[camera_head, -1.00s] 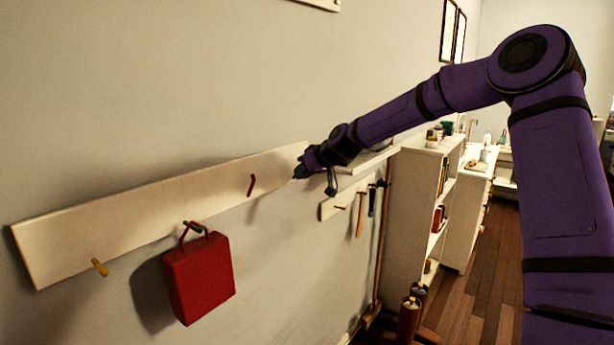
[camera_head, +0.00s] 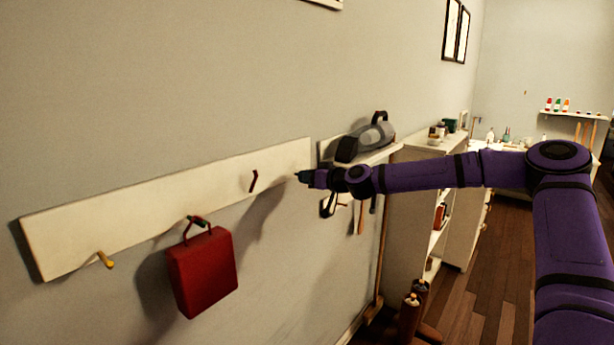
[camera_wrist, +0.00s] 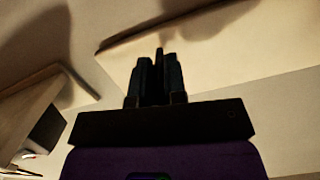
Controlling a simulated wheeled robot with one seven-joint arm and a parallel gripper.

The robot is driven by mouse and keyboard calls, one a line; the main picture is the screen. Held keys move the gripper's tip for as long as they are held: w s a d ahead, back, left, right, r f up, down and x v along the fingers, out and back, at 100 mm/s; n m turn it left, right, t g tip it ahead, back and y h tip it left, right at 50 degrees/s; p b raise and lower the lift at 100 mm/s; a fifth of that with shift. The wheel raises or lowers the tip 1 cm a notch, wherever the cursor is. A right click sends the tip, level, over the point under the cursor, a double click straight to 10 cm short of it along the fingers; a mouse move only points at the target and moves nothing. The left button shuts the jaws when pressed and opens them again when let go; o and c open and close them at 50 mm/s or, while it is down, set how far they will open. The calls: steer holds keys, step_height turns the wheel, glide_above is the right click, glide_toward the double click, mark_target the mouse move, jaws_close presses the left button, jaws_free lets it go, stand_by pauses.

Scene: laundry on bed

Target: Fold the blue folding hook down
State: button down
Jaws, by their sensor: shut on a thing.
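A long white hook board (camera_head: 150,205) is fixed to the wall. My gripper (camera_head: 303,177) is at the board's right end, coming in from the right. In the wrist view the two dark fingers (camera_wrist: 156,82) are close together with a thin dark piece (camera_wrist: 160,54) between and beyond their tips. This piece is probably the blue folding hook, but its colour is too dark to be sure. The gripper appears shut on it. In the head view the hook is hidden by the fingers, so its angle cannot be told.
A red hook (camera_head: 254,181) and a yellow hook (camera_head: 105,260) stand on the board. A red bag (camera_head: 203,272) hangs from a dark green hook (camera_head: 197,220). A shelf with a grey handheld vacuum (camera_head: 368,140) is just right of the board. The space in front is open.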

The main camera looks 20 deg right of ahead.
steer(key=shift+d+f+t+y, duration=0.2)
steer(key=shift+t+y, duration=0.1)
steer(key=shift+t, duration=0.1)
stand_by(0.3)
steer(key=c, duration=1.2)
jaws_free()
steer(key=shift+w, duration=0.1)
steer(key=shift+a, duration=0.1)
steer(key=v, duration=1)
steer(key=shift+s+d, duration=0.25)
steer(key=shift+s, duration=0.1)
steer(key=shift+r, duration=0.1)
